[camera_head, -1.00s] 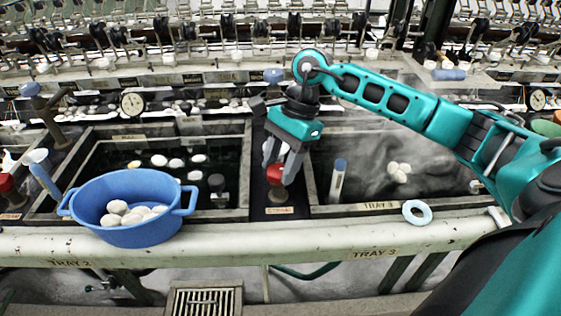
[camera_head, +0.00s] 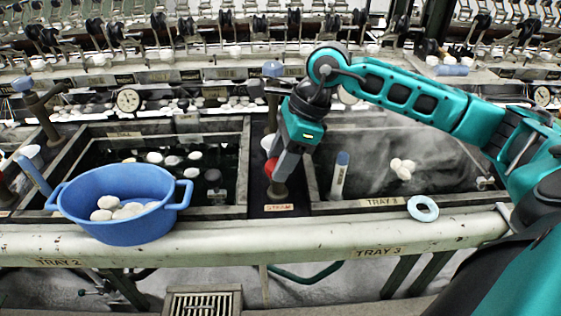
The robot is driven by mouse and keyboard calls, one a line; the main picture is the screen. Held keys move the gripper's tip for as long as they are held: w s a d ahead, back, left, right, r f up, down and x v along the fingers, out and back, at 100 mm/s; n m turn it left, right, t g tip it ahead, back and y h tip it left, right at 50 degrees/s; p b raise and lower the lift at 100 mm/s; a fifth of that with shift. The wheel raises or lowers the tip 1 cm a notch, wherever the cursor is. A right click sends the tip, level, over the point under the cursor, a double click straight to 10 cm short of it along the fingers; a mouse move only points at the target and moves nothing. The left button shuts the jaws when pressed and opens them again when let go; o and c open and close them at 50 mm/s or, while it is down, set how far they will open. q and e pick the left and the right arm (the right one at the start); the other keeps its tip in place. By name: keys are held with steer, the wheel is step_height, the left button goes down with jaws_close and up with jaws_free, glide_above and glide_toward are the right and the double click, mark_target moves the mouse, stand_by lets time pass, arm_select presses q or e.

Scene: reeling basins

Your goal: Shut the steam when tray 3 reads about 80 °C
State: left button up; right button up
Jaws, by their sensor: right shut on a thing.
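My right gripper (camera_head: 275,170) reaches down between the two trays and is shut on the red steam knob (camera_head: 270,167), which stands above the STEAM label (camera_head: 279,208). The fingers hide part of the knob. Tray 3 (camera_head: 383,206) is the dark basin at right, with haze over its water and a few white cocoons (camera_head: 402,169). A white stick with a blue top (camera_head: 340,177) stands in its left side. A round dial (camera_head: 348,94) behind the tray is partly hidden by my arm; its reading cannot be made out. My left gripper is not in view.
A blue basin of cocoons (camera_head: 122,190) sits on the front ledge by tray 2 (camera_head: 243,190). A pale blue ring (camera_head: 423,208) lies on the ledge at tray 3. Another dial (camera_head: 128,100) is behind tray 2. A tap post (camera_head: 40,112) stands at left.

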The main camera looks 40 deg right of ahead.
steer(key=shift+m+t+b, duration=0.3)
steer(key=shift+m+b, duration=0.05)
steer(key=shift+m, duration=0.45)
steer(key=shift+h, duration=0.3)
steer(key=o, duration=1.1)
steer(key=shift+c, duration=0.2)
steer(key=shift+r, duration=0.1)
steer(key=p+v, duration=0.1)
steer(key=v, duration=1.1)
steer(key=shift+d+r, duration=0.15)
steer(key=shift+r, duration=0.2)
steer(key=shift+s, duration=0.1)
